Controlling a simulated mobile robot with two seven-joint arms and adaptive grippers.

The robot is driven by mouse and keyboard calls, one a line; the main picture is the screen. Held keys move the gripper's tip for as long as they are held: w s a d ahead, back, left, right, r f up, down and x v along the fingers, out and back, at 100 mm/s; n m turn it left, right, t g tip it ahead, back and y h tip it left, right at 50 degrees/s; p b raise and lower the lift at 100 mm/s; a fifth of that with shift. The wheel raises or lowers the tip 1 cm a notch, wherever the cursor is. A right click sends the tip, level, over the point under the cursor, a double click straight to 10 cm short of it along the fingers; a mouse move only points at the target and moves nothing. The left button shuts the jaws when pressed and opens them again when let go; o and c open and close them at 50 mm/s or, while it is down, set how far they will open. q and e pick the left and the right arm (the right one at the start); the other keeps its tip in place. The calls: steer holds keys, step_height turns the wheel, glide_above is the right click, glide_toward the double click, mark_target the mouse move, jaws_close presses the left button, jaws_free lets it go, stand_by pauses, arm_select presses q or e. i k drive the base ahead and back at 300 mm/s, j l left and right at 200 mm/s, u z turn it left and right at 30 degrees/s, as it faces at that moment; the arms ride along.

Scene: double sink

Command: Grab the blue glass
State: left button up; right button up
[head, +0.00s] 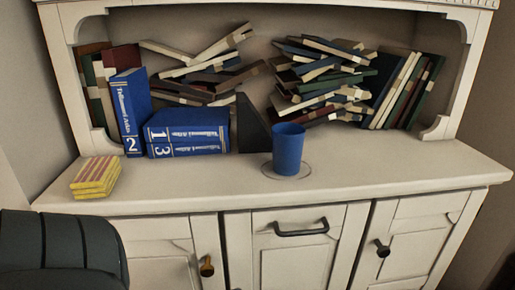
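The blue glass (288,152) stands upright on the white cabinet top, right of the blue books and in front of a dark wedge-shaped bookend. A thin ring outline shows on the surface around its base. Nothing is touching the glass from the front. Neither of my grippers shows in the head view. A dark ribbed shape at the lower left corner cannot be made out as a gripper.
Blue numbered books (187,139) stand and lie left of the glass, with a dark bookend (252,126) close behind it. Yellow-and-red striped blocks (95,178) sit at the left front. The counter (400,165) right of the glass is clear. Drawer handles (301,229) protrude below.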

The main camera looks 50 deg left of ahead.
mark_target(288, 137)
steer(key=u, duration=1.25)
